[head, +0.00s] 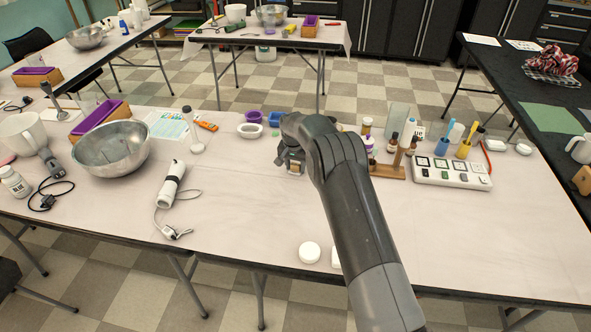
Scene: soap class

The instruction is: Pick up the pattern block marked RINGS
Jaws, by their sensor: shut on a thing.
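A blue tub (277,119), purple tub (253,117) and white dish (250,130) stand behind. Small bottles (393,143) and a wooden stand (386,172) are right of my arm.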

